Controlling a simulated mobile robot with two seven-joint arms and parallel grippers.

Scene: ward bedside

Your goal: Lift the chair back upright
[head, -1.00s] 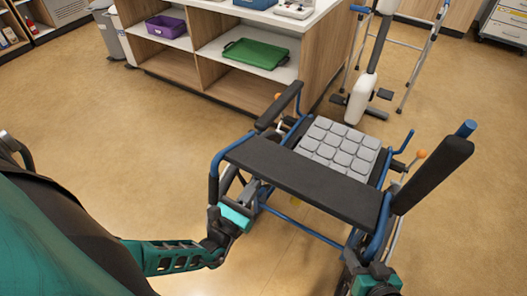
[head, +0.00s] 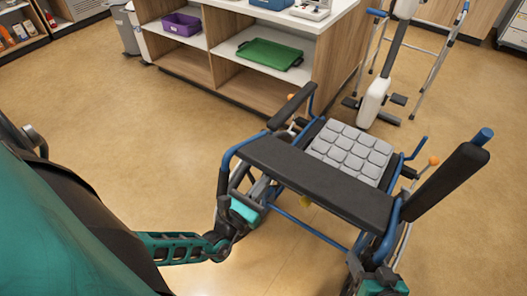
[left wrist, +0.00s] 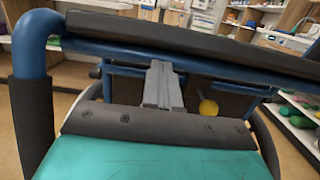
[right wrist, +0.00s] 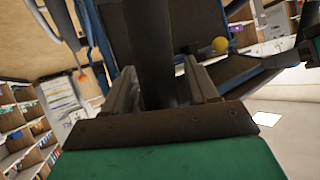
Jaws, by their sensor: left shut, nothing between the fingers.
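The chair is a wheelchair with a blue tube frame, a black backrest (head: 312,183) facing me and a grey padded seat (head: 350,153). It looks roughly upright in the head view; I cannot tell any small tilt. My left gripper (head: 243,211) is at the chair's left rear. In the left wrist view its fingers (left wrist: 163,85) are together and empty, below the blue crossbar (left wrist: 200,62); a dark-gripped handle (left wrist: 32,125) stands to their left. My right gripper (head: 381,281) is at the right rear. In the right wrist view its fingers (right wrist: 162,85) straddle a dark post (right wrist: 153,45); whether they press it is unclear.
A wooden shelf unit (head: 325,60) with a green tray (head: 270,54) and a purple bin (head: 182,23) stands behind the chair. A walking frame (head: 430,58) and a white-and-black stand (head: 374,103) are beyond it at right. The floor left of the chair is clear.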

